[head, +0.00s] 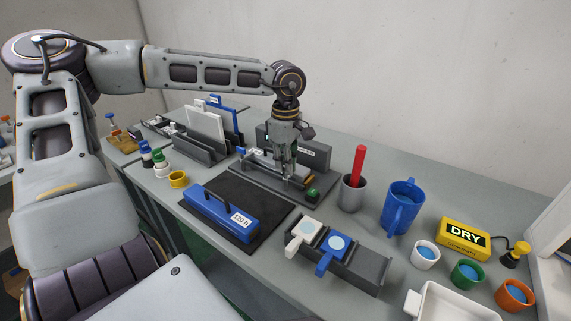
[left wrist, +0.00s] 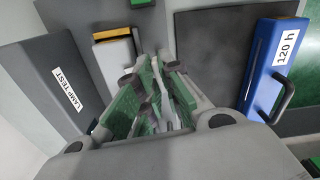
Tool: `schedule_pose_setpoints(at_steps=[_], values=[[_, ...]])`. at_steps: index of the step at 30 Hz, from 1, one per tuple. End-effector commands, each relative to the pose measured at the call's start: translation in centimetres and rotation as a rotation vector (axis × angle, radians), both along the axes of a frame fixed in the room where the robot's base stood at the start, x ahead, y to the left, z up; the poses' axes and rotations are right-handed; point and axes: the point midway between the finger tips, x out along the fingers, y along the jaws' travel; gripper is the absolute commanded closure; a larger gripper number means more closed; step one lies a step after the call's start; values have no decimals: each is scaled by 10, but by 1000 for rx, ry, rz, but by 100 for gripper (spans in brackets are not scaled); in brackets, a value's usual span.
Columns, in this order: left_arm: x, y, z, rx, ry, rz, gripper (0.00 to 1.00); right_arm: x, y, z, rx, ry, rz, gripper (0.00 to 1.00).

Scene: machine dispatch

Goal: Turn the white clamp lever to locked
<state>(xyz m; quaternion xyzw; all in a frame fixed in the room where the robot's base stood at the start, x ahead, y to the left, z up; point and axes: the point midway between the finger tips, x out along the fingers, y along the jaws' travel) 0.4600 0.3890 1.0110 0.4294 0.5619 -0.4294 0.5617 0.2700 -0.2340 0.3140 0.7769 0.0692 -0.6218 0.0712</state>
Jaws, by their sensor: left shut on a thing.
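My left gripper (head: 288,178) reaches down over the grey lamp-test fixture (head: 245,181) in the head view. In the left wrist view its green-padded fingers (left wrist: 155,92) are shut on a narrow pale piece between them, which looks like the white clamp lever (left wrist: 157,82). Fingers and arm hide most of the lever in the head view, and its exact angle cannot be told. Next to the fingers lies a pale body with an amber end (left wrist: 112,34), which also shows in the head view (head: 307,181). My right gripper is not in view.
A dark box labelled LAMP TEST (left wrist: 52,85) stands close behind the fingers. A blue case labelled 120 h (head: 225,213) lies on a black mat (head: 256,191) in front. A grey cup with a red rod (head: 352,193) and a blue mug (head: 400,207) stand to the right.

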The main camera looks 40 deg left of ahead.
Motion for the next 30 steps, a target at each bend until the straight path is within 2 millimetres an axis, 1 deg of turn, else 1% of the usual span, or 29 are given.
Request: schedule_pose_setpoints(at_steps=[6,11,26,27,30], values=[[1,0,1,-1,-3,-107,100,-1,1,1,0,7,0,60],[1,0,1,-1,-3,-152,100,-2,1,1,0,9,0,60],[1,0,1,0,-3,-171,100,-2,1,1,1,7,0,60],[1,0,1,0,-3,-171,87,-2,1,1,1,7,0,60],[1,0,1,0,-3,-171,74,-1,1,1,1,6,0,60]])
